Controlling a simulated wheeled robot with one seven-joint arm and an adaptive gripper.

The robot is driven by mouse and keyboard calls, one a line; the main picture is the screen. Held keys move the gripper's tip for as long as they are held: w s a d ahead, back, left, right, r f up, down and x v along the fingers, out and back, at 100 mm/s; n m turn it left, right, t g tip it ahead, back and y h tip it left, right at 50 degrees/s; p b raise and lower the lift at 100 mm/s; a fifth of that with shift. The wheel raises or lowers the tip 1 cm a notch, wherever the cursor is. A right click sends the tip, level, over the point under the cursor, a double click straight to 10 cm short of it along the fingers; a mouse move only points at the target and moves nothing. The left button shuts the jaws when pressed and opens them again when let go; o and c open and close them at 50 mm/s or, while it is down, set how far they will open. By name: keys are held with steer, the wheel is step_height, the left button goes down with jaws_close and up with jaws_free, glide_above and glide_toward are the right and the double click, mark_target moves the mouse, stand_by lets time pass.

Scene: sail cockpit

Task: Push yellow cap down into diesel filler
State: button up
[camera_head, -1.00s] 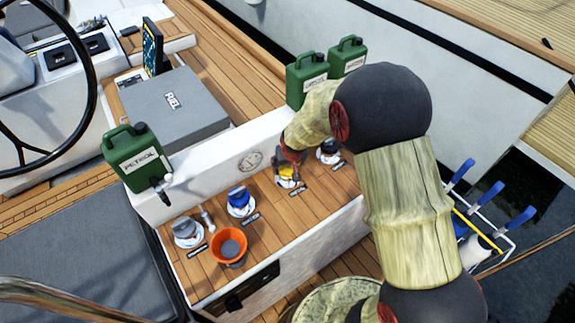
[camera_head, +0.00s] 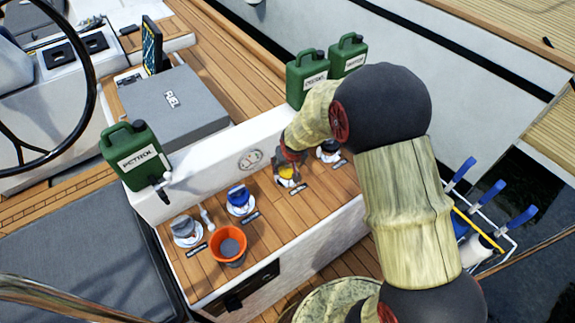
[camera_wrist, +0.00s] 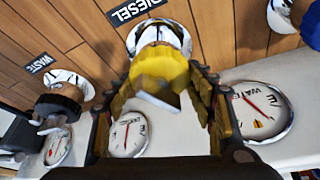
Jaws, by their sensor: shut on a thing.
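The yellow cap (camera_wrist: 160,72) is between the two fingers of my gripper (camera_wrist: 162,88), which is shut on it. A flat tab on the cap faces the wrist camera. The diesel filler (camera_wrist: 160,36), a round white-and-metal fitting, lies directly behind the cap beside the DIESEL label (camera_wrist: 135,9). I cannot tell how far the cap sits in the filler, as the cap hides its opening. In the head view my gripper (camera_head: 289,162) points down at the deck, with the yellow cap (camera_head: 287,172) at its tip.
The waste filler with a dark cap (camera_wrist: 58,103) is at left in the wrist view. A blue-capped filler (camera_head: 239,199), a grey-capped filler (camera_head: 185,229) and an orange bucket (camera_head: 228,242) stand left of my gripper. Green cans (camera_head: 307,77) stand behind on the white ledge.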

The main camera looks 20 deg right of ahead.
steer(key=o, duration=1)
steer(key=p+v, duration=0.6)
steer(key=v, duration=0.5)
steer(key=shift+p, duration=0.35)
